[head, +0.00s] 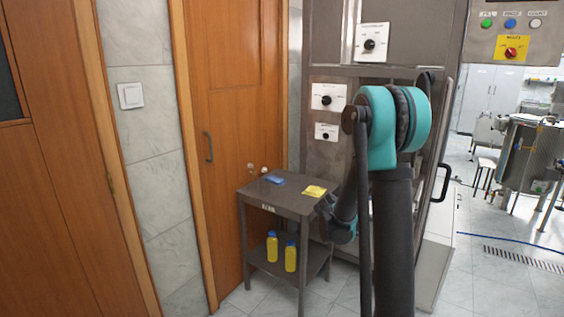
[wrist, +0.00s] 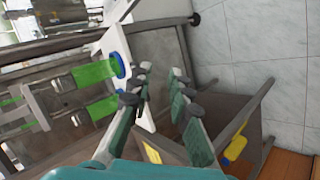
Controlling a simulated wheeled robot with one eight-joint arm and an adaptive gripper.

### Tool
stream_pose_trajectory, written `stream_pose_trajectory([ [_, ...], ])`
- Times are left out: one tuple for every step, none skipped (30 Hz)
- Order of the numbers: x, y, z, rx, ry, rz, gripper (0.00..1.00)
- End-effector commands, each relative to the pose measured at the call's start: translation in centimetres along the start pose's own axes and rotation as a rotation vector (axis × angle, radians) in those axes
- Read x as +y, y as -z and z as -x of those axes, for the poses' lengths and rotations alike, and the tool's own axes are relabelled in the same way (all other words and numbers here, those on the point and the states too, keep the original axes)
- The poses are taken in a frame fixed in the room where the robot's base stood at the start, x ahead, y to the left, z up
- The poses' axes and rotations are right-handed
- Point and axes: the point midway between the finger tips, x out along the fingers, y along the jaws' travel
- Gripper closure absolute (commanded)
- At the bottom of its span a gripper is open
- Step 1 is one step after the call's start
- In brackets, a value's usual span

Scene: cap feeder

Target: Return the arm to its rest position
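My arm stands in the middle of the head view, with a teal joint at the top and dark links hanging down. Its lower end goes behind the dark post, beside the trolley, and my fingers cannot be made out there. In the wrist view my gripper (wrist: 162,88) shows two green fingers with grey tips. They stand apart with nothing held between them. A grey metal panel and part of the trolley show beyond them.
A dark trolley (head: 282,200) stands left of my arm, with a blue cloth (head: 273,179) and a yellow cloth (head: 314,191) on top. Yellow bottles (head: 290,256) stand on its lower shelf. A grey machine cabinet (head: 420,45) with knobs is behind my arm. Open floor (head: 500,285) lies right.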

Motion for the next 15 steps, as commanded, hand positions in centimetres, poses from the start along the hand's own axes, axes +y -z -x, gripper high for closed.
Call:
stream_pose_trajectory([
  [-0.1,-1.5,1.3,-0.002,0.039,-0.025,0.81],
  [-0.2,-2.2,1.9,-0.003,0.062,-0.041,0.81],
  [-0.5,-3.2,2.8,-0.004,0.094,-0.061,0.81],
  [-0.7,-4.0,3.5,-0.005,0.118,-0.076,0.81],
  [-0.9,-4.8,4.1,-0.006,0.141,-0.091,0.81],
  [-1.3,-5.8,5.0,-0.007,0.173,-0.112,0.81],
  [-1.6,-6.6,5.7,-0.008,0.196,-0.127,0.81],
  [-1.9,-7.4,6.3,-0.009,0.22,-0.143,0.81],
  [-2.4,-8.4,7.2,-0.01,0.252,-0.164,0.81],
  [-2.7,-9.2,7.9,-0.011,0.275,-0.179,0.81],
  [-3.1,-9.9,8.5,-0.012,0.299,-0.195,0.81],
  [-3.7,-11.0,9.4,-0.013,0.331,-0.215,0.81],
  [-4.1,-11.7,10.1,-0.014,0.355,-0.231,0.81],
  [-4.6,-12.5,10.7,-0.015,0.379,-0.246,0.81],
  [-5.3,-13.6,11.6,-0.016,0.41,-0.267,0.81],
])
